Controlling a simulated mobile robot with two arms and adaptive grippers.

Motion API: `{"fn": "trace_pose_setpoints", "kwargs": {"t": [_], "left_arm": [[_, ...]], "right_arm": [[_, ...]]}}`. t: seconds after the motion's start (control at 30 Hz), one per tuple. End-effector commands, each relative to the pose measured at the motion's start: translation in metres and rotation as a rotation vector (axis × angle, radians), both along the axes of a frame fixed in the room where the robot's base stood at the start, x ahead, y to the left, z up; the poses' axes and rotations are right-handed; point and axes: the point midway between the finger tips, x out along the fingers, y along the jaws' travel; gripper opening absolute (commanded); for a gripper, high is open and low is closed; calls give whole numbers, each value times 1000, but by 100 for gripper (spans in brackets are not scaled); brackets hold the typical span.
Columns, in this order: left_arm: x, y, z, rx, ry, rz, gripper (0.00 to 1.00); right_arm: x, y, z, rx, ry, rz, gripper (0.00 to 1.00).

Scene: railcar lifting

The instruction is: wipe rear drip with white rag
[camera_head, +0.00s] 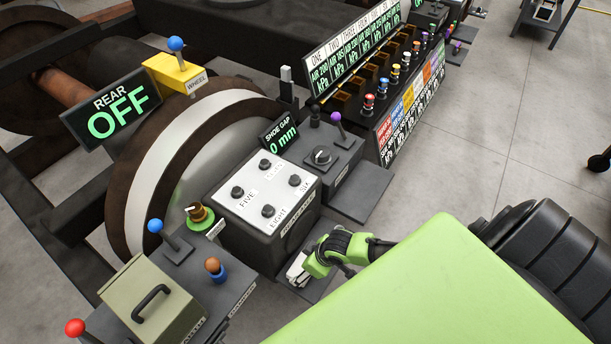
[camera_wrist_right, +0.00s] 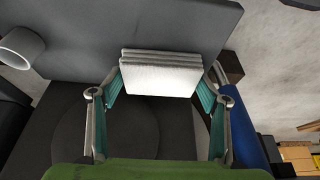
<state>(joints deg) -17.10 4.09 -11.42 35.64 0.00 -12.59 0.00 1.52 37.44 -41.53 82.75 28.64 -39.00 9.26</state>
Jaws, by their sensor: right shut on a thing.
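My right gripper (camera_head: 318,262) is low at the console's near right side, over a dark grey ledge (camera_head: 312,290). It is shut on the white rag (camera_head: 298,268), a small folded stack. In the right wrist view the rag (camera_wrist_right: 160,76) sits between the two teal fingers of the gripper (camera_wrist_right: 161,82), in front of a grey flat surface (camera_wrist_right: 190,25). I cannot tell whether the rag touches that surface. I cannot make out a drip in either view. A display (camera_head: 112,108) reads REAR OFF. My left gripper is not in view.
A white-topped console (camera_head: 267,187) with several black knobs stands beside the gripper. An olive box with a black handle (camera_head: 150,303) and a blue-knobbed lever (camera_head: 170,242) are at lower left. A large wheel (camera_head: 150,165) stands behind. Open floor (camera_head: 480,150) lies to the right.

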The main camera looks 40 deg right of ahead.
Motion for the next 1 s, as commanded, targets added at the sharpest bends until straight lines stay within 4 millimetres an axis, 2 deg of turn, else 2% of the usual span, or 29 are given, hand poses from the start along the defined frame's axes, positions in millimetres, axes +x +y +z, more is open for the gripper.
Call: {"fn": "trace_pose_setpoints", "kwargs": {"t": [0.07,0.13,0.2,0.57,0.8,1.0], "left_arm": [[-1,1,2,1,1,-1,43],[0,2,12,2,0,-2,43],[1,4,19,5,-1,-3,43],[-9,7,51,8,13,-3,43],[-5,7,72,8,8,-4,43],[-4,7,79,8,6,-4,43]], "right_arm": [[1,0,1,1,0,-2,49],[1,0,9,1,1,-3,49],[1,-1,27,-1,-2,-1,49],[2,-2,56,-1,0,-5,49],[3,-2,76,-1,-1,-7,49],[4,-3,82,-1,0,-8,49]]}}
